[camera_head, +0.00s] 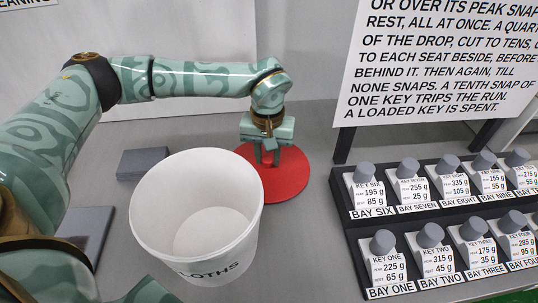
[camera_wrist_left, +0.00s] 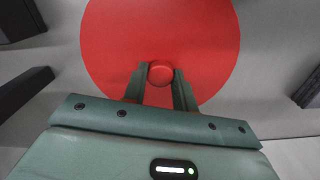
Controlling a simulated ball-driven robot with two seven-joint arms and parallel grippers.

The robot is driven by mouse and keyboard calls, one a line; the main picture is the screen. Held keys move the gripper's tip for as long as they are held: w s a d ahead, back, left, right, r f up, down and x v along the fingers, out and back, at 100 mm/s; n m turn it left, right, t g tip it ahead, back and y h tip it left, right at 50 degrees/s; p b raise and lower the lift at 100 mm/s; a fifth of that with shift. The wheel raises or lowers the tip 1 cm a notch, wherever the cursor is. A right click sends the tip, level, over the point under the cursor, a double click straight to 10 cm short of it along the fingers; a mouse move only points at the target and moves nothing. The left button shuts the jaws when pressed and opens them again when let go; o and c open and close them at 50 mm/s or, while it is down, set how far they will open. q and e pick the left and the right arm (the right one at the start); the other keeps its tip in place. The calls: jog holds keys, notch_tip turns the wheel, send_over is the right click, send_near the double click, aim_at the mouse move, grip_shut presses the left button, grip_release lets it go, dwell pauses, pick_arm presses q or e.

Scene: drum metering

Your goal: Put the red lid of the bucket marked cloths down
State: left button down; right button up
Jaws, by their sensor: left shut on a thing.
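The red lid (camera_head: 284,178) is a flat disc at or just above the grey table, behind and to the right of the bucket; I cannot tell whether it touches the table. My left gripper (camera_head: 268,158) points down over the lid and is shut on its knob. In the left wrist view, the two fingers of the gripper (camera_wrist_left: 160,82) stand on either side of the round red knob (camera_wrist_left: 160,72) in the middle of the lid. The white bucket (camera_head: 196,243), with part of "CLOTHS" readable on its front, stands open and looks empty. My right gripper is not in view.
A dark grey block (camera_head: 141,162) lies left of the bucket's rim. Two dark racks of labelled keys (camera_head: 440,187) fill the right side. A sign with printed text (camera_head: 450,60) stands at the back right. Table between bucket and racks is clear.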

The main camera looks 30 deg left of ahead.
pick_arm(q)
jog(key=c, duration=1.1)
grip_release()
jog(key=shift+r, duration=0.1)
